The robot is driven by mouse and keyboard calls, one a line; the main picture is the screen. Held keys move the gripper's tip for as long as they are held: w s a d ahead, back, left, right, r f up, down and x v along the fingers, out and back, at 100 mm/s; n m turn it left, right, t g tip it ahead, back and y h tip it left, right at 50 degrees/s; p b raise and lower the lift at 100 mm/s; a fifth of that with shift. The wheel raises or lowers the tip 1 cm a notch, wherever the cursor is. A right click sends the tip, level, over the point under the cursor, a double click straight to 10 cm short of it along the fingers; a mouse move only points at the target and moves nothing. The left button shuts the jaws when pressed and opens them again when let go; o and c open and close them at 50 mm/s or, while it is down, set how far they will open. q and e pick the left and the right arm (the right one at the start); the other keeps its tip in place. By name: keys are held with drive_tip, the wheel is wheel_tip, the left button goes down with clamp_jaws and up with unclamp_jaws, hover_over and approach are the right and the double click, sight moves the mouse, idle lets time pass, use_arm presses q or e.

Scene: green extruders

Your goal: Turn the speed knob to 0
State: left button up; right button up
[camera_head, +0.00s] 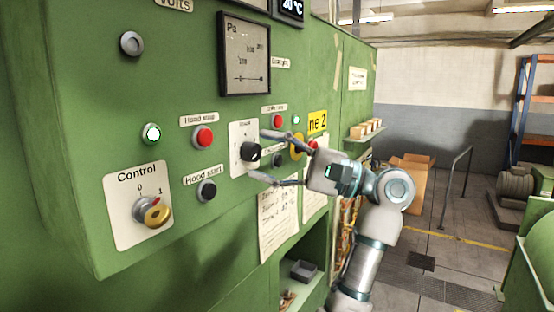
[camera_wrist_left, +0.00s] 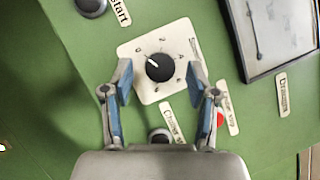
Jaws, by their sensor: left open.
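The speed knob (camera_head: 250,151) is a small black round dial on a white plate on the green machine panel. In the left wrist view the knob (camera_wrist_left: 160,67) has a white pointer mark aimed to the upper left, with small digits around it. The digit at the pointer is too small to read surely. My left gripper (camera_head: 259,154) is open, its two fingers spread on either side of the knob. In the left wrist view the fingers (camera_wrist_left: 160,78) flank the dial with gaps visible. Contact with the knob is not seen. My right gripper is not in view.
Red stop buttons (camera_head: 204,137) and a black start button (camera_head: 206,190) lie close to the knob. A control switch (camera_head: 153,211) with a yellow part is at lower left. A framed gauge (camera_head: 245,56) is above. Paper sheets (camera_head: 278,220) hang below. Open floor is at right.

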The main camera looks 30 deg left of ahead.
use_arm(q)
drive_tip(key=v, duration=0.7)
drive_tip(key=shift+d, duration=0.25)
drive_tip(key=shift+w+a+f, duration=0.1)
drive_tip(key=shift+w, duration=0.05)
